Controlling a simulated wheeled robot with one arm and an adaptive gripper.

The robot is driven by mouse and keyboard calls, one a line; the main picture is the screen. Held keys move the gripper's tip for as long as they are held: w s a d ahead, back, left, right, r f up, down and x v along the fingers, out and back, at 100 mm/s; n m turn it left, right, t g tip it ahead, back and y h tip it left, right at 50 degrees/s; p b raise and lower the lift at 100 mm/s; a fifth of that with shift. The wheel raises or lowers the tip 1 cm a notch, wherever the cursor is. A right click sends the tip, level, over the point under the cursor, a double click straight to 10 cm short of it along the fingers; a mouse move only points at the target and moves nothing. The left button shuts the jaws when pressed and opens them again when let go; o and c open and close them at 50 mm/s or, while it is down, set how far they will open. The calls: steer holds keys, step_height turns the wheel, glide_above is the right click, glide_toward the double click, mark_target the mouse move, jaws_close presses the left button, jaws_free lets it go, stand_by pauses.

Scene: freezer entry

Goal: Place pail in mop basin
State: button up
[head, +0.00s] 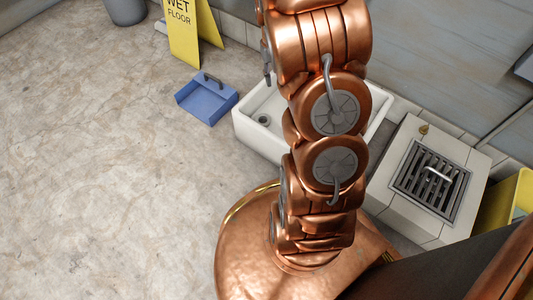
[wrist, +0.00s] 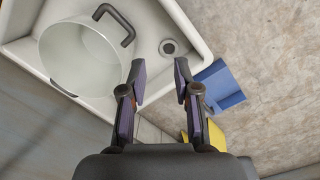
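The white mop basin (head: 250,135) stands on the floor against the wall in the head view, its middle hidden behind my arm. The wrist view shows the basin (wrist: 190,22) with its round drain hole. A pale pail (wrist: 72,58) with a dark handle (wrist: 112,22) is inside the basin, opening toward the camera, beside the drain. The pail is hidden in the head view. My gripper (wrist: 159,70) is open and empty, fingers apart, to the right of the pail in the wrist view. The left finger overlaps the pail's edge in the picture; I cannot tell whether they touch.
A blue dustpan (head: 207,98) lies left of the basin, with a yellow wet floor sign (head: 183,35) behind it. A grey bin (head: 125,10) is at the top left. A tiled block with a metal grate (head: 430,180) stands right. The floor (head: 100,180) at left is clear.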

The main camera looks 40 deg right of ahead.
steer(key=s+a+r+n+g, duration=0.1)
steer(key=s+a+r, duration=0.35)
steer(key=a, duration=0.25)
steer(key=s+a+r+n, duration=0.1)
steer(key=s+a+r, duration=0.3)
steer(key=s+a, duration=0.3)
steer(key=s+a+r+n, duration=0.1)
steer(key=s+a, duration=0.3)
steer(key=s, duration=0.3)
steer(key=s+a+r+n+g, duration=0.1)
steer(key=s+a+r, duration=0.1)
steer(key=s+a, duration=0.3)
steer(key=shift+s+n, duration=0.4)
steer(key=shift+s, duration=0.8)
steer(key=shift+a, duration=0.1)
steer(key=w+d+r+t+p, duration=0.1)
steer(key=w+r+p, duration=0.2)
steer(key=r+p, duration=0.55)
steer(key=w+r+p, duration=0.2)
steer(key=r+p, duration=0.5)
steer(key=r, duration=0.3)
steer(key=s+r+p, duration=0.2)
steer(key=r+p, duration=1)
steer(key=s+r+p, duration=0.3)
steer(key=r+p, duration=0.9)
steer(key=p, duration=0.1)
steer(key=shift+a, duration=0.4)
